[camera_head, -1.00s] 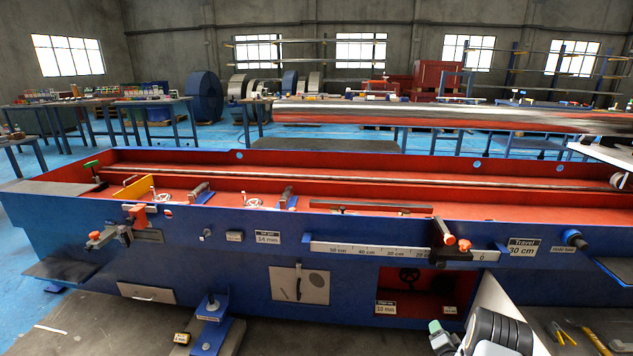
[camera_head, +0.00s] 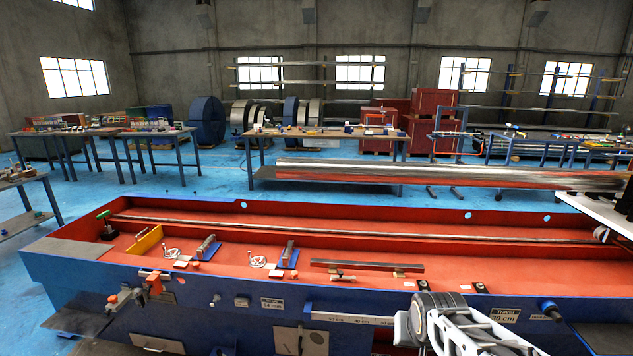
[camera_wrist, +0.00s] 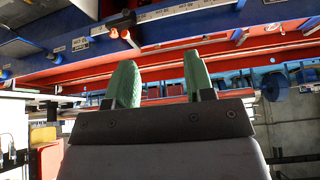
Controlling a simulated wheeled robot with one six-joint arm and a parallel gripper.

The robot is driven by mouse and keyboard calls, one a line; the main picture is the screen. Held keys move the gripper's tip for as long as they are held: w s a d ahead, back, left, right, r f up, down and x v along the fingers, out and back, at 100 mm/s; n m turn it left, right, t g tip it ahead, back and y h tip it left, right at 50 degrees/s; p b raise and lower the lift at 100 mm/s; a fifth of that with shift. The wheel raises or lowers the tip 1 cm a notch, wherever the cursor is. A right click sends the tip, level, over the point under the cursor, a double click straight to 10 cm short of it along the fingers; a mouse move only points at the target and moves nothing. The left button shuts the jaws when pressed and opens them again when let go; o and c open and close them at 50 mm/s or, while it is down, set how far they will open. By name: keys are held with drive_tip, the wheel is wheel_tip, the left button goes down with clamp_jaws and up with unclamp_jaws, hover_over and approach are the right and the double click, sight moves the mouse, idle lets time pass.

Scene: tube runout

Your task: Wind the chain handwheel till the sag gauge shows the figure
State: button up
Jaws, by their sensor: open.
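The chain handwheel does not show in either current view. The recess in the blue bench front where a dark wheel showed earlier is now out of the head view's frame or behind my arm. The sag gauge is not identifiable now. My gripper (camera_wrist: 161,82) shows in the wrist view as two green fingertips, apart and with nothing between them.
My raised arm covers the bench front at the lower right of the head view. A plate reading about 14 mm (camera_head: 272,304) and a Travel plate reading 30 cm (camera_head: 505,315) are on the front. A long tube (camera_head: 380,235) lies in the red trough.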

drive_tip(key=s+a+r+n+g+y+p, duration=0.1)
drive_tip(key=s+a+r+n+g+p, duration=0.1)
drive_tip(key=s+r, duration=0.3)
drive_tip(key=s+a+p, duration=0.1)
drive_tip(key=s, duration=0.3)
drive_tip(key=shift+s+a+r, duration=0.3)
drive_tip(key=shift+s+r, duration=0.1)
drive_tip(key=shift+c, duration=0.6)
drive_tip(key=shift+d, duration=0.1)
